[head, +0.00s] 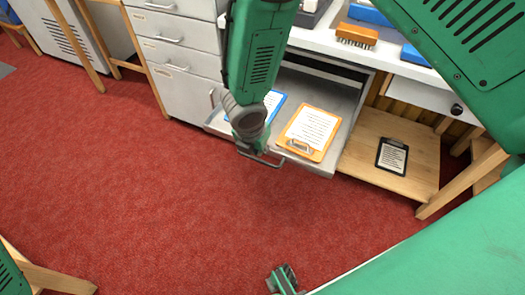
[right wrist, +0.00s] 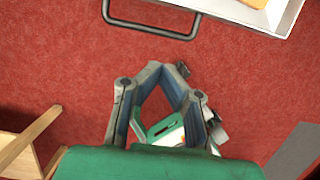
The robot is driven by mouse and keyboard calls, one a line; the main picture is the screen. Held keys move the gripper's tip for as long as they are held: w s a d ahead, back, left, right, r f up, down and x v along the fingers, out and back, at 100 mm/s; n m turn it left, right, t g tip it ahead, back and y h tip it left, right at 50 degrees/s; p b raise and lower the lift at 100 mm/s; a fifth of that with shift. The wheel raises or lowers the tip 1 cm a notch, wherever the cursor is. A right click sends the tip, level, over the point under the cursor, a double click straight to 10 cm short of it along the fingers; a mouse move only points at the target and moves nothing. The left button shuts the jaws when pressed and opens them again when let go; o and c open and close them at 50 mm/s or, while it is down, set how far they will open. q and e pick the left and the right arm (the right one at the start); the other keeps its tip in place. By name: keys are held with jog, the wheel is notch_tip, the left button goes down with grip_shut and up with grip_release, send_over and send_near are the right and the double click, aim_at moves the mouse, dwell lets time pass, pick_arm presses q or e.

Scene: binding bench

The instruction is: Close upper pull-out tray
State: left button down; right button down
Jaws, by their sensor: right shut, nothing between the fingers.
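The upper pull-out tray (head: 342,98) is a grey metal tray pulled out from under the bench top. Its dark bar handle (head: 272,162) is at the front edge. A blue clipboard (head: 273,100) and an orange clipboard (head: 310,131) lie in it. In the right wrist view the handle (right wrist: 150,28) and a corner of the tray (right wrist: 284,32) are at the top. My right gripper (head: 247,141) is close to the handle, with its fingertips hidden in the head view.
A grey drawer cabinet (head: 190,95) stands left of the tray. A wooden shelf (head: 372,135) with a black clipboard (head: 391,156) is to the right. An orange brush (head: 357,34) lies on the bench top. Red carpet (head: 160,210) in front is mostly clear.

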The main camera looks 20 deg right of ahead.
jog(key=b+x, duration=0.1)
jog(key=x, duration=0.2)
jog(key=d+x, duration=0.1)
jog(key=x, duration=0.2)
jog(key=w+b+x, duration=0.1)
jog(key=x, duration=0.2)
jog(key=shift+w+d+f+b, duration=0.2)
jog(key=shift+d+b, duration=0.1)
jog(key=shift+d, duration=0.1)
jog(key=shift+w+d, duration=0.6)
jog(key=shift+d, duration=0.1)
jog(key=shift+r, duration=0.15)
